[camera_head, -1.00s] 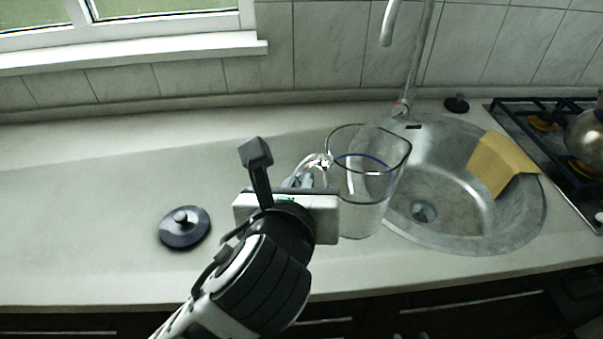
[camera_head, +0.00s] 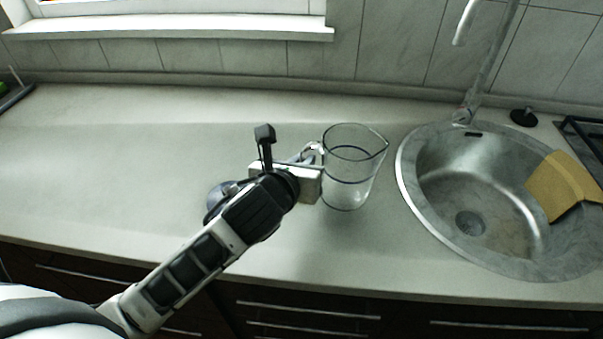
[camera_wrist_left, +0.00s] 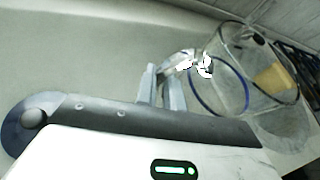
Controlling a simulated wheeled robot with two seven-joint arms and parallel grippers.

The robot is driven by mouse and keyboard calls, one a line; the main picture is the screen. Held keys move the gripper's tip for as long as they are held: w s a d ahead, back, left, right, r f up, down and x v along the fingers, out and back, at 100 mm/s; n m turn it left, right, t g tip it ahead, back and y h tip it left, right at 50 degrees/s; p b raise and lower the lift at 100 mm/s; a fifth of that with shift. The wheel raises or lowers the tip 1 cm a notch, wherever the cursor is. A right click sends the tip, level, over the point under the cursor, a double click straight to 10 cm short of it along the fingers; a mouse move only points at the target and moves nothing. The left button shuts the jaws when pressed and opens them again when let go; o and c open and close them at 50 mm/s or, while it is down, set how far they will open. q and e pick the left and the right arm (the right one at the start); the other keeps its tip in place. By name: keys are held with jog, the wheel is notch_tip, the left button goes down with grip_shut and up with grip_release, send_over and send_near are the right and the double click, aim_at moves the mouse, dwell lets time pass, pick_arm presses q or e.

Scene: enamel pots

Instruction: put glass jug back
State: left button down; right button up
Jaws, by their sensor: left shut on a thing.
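The clear glass jug (camera_head: 350,180) is upright over the counter, left of the sink. Its rim and spout point right, and a dark line rings its body. My left gripper (camera_head: 312,155) is shut on the jug's handle, on the jug's left side. In the left wrist view the fingers (camera_wrist_left: 163,88) meet the handle, and the jug (camera_wrist_left: 235,80) is beyond them at the upper right. I cannot tell whether the jug's base touches the counter. My right gripper is in neither view.
A round steel sink (camera_head: 415,185) with a tap (camera_head: 470,95) is to the right, a yellow cloth (camera_head: 562,187) over its rim.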

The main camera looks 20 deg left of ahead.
pick_arm(q)
jog(key=shift+w+a+f, duration=0.1)
jog(key=shift+f, duration=1.55)
jog(key=c, duration=1.9)
grip_release()
jog(key=shift+f, duration=0.25)
jog(key=shift+c, duration=0.2)
jog(key=o, duration=0.4)
jog(key=shift+r, duration=0.2)
jog(key=v, duration=1.2)
jog(key=shift+f, duration=0.1)
